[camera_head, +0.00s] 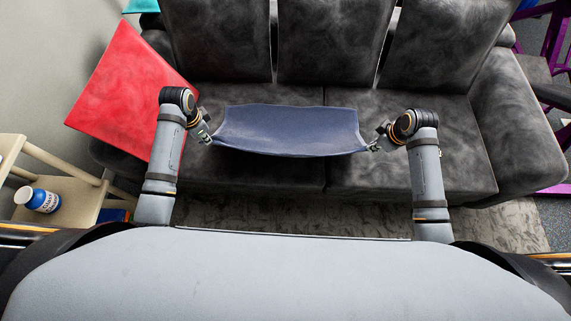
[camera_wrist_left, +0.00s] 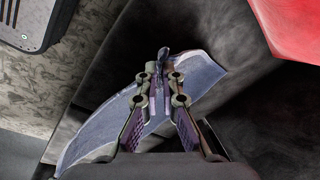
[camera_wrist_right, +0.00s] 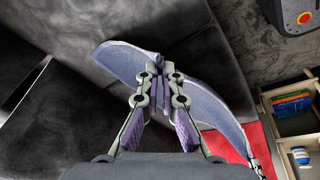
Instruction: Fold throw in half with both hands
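The blue throw (camera_head: 290,128) is stretched between my two grippers above the front of the dark grey sofa seat. Its near edge sags a little between the hands. My left gripper (camera_head: 209,138) is at the throw's near left corner. In the left wrist view, its fingers (camera_wrist_left: 162,85) are closed together on the cloth (camera_wrist_left: 197,72). My right gripper (camera_head: 374,146) is at the near right corner. In the right wrist view, its fingers (camera_wrist_right: 159,85) are closed on the cloth (camera_wrist_right: 122,60). The throw's far edge appears to lie on the seat, though contact is hard to tell.
The dark grey sofa (camera_head: 440,150) has upright back cushions behind the throw. A pale wooden shelf (camera_head: 62,190) with a blue and white bottle (camera_head: 40,200) is at the left. The right seat is clear.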

